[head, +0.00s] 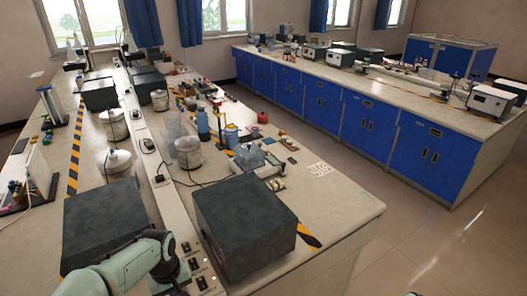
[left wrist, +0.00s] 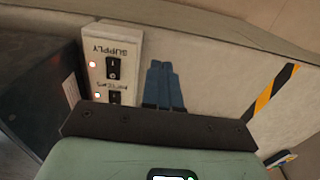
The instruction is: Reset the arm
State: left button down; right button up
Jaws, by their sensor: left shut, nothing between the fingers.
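My left arm (head: 125,265) comes in at the bottom left of the head view, bent over the near end of the lab bench. In the left wrist view my left gripper (left wrist: 160,68) shows two blue fingers side by side. They are shut with nothing between them, above the pale bench surface. Just left of the fingers is a white switch panel (left wrist: 124,52) with black rocker switches, small lights and the word SUPPLY. My right gripper is in neither view.
A dark box (head: 245,228) stands right of my arm, another (head: 105,215) behind it. A raised strip (head: 150,190) with sockets runs along the bench between them. Glassware and jars crowd farther back. The bench's right front corner (head: 350,210) is clear.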

pick_arm(q)
jog(key=s+d+f+m+g+h, duration=0.15)
jog(key=s+f, duration=0.25)
jog(key=f, duration=0.7)
jog(key=s+d+f+m+t, duration=0.15)
jog(key=s+f, duration=0.25)
jog(key=f, duration=0.7)
jog(key=s+d+f+h, duration=0.1)
jog(key=s+d+f, duration=0.2)
jog(key=s+f, duration=0.2)
jog(key=s+d+f+h, duration=0.1)
jog(key=s+d+f, duration=0.3)
jog(key=s, duration=0.6)
jog(key=shift+s+d+f+n+g, duration=0.15)
jog(key=shift+s+f+n+g, duration=0.2)
jog(key=shift+f, duration=0.2)
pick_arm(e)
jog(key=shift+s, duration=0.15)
